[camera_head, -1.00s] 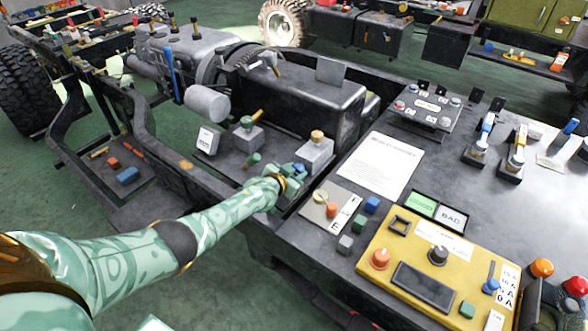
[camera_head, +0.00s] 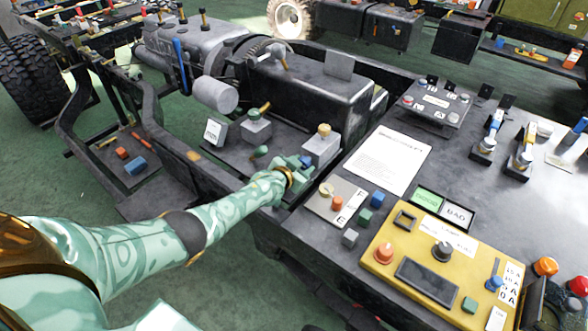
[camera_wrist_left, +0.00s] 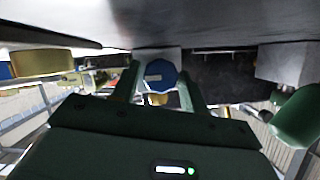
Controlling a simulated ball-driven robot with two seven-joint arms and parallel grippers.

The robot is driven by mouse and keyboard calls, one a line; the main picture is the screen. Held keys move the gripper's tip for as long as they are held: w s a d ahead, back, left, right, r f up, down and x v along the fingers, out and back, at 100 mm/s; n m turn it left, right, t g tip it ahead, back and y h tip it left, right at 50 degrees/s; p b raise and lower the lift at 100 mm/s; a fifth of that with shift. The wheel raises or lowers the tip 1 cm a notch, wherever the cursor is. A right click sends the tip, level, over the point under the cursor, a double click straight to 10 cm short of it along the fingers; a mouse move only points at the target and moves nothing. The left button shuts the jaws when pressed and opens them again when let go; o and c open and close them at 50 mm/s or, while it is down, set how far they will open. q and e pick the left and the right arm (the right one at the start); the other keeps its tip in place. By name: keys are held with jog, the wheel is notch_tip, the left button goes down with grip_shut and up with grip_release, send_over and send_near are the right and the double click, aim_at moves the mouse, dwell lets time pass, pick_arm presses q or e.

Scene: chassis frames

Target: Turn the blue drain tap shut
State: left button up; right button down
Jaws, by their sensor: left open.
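The blue tap (camera_wrist_left: 160,74) shows in the left wrist view as a round blue knob with a pale mark on its face. It sits under a dark overhanging surface. My left gripper (camera_wrist_left: 160,78) is open, with one green finger on each side of the knob. I cannot tell whether the fingers touch it. In the head view my left gripper (camera_head: 297,166) is low beside the grey block with a tan knob (camera_head: 322,146), at the chassis rail. It largely hides the tap there. My right gripper is not in view.
A green rounded part (camera_wrist_left: 298,117) hangs close to the right in the wrist view, and a brass cylinder (camera_wrist_left: 40,62) is at left. A white sheet (camera_head: 388,160) and a yellow control panel (camera_head: 440,265) lie to the right.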

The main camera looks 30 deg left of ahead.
pick_arm(q)
jog(key=p+v, duration=0.3)
jog(key=r+p+v, duration=0.1)
jog(key=p+v, duration=0.2)
jog(key=v, duration=0.1)
jog(key=shift+s+r, duration=0.1)
jog(key=shift+r, duration=0.05)
jog(key=f+p+v, duration=0.1)
jog(key=p+v, duration=0.3)
jog(key=v, duration=0.4)
jog(key=shift+s, duration=0.45)
pick_arm(e)
notch_tip(320, 180, up, 11)
jog(key=w, duration=0.2)
jog(key=shift+w+f+t, duration=0.2)
jog(key=shift+w+t, duration=0.15)
jog(key=shift+t, duration=0.05)
